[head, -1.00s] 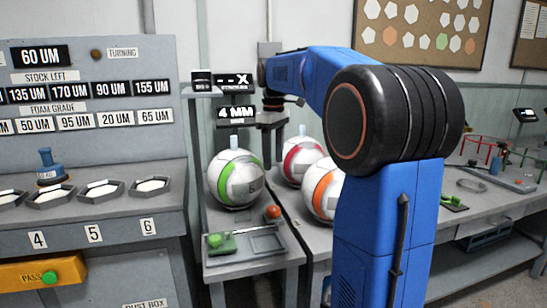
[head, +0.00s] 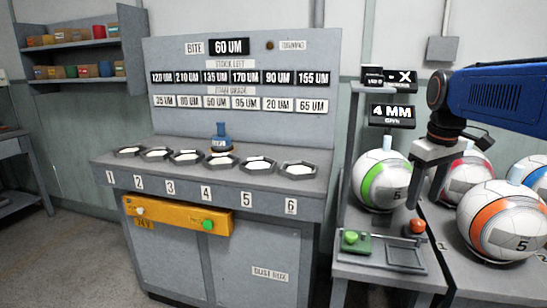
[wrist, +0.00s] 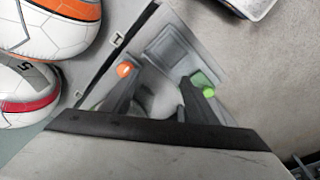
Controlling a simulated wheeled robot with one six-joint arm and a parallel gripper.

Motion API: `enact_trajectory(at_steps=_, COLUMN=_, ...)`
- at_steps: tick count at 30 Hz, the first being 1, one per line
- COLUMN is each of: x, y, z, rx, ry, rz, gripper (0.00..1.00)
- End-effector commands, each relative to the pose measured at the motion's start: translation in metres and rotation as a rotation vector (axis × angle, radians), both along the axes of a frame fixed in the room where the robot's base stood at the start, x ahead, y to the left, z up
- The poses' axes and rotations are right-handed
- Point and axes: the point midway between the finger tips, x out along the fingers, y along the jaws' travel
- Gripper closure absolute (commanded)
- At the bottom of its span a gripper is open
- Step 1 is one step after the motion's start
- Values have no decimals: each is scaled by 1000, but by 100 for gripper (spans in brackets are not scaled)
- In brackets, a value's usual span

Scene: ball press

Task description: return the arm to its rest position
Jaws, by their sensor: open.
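My blue arm (head: 500,100) reaches in from the right edge in the head view. My gripper (head: 428,190) hangs in front of the balls, just right of the green-striped ball (head: 381,181). In the wrist view my gripper (wrist: 160,88) has its two dark fingers spread, with nothing held between them. Below it are the stand's grey top, an orange knob (wrist: 124,70) and a green button (wrist: 208,92). I cannot tell how far above the stand the fingers are.
An orange-striped ball (head: 503,220) and a red-striped ball (head: 466,177) stand close right of my gripper. A 4 MM display (head: 390,116) is close left. The grey panel bench (head: 300,188) with several numbered trays stands further left. Floor (head: 70,255) is open at far left.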

Motion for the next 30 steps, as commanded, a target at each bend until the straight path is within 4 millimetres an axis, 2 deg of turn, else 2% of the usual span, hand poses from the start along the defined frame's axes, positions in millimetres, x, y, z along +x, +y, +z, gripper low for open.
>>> enact_trajectory(at_steps=1, x=-15, y=9, z=-6, rx=1, ry=-17, rz=-16, gripper=47)
enact_trajectory(at_steps=6, x=-57, y=31, z=-31, rx=12, ry=-73, rz=-81, gripper=47)
enact_trajectory(at_steps=14, x=-120, y=58, z=-79, rx=43, ry=-161, rz=-183, gripper=47)
enact_trajectory(at_steps=18, x=-152, y=70, z=-109, rx=67, ry=-206, rz=-235, gripper=47)
enact_trajectory(at_steps=24, x=-187, y=80, z=-149, rx=102, ry=-256, rz=-296, gripper=47)
enact_trajectory(at_steps=30, x=-201, y=84, z=-167, rx=119, ry=-279, rz=-325, gripper=47)
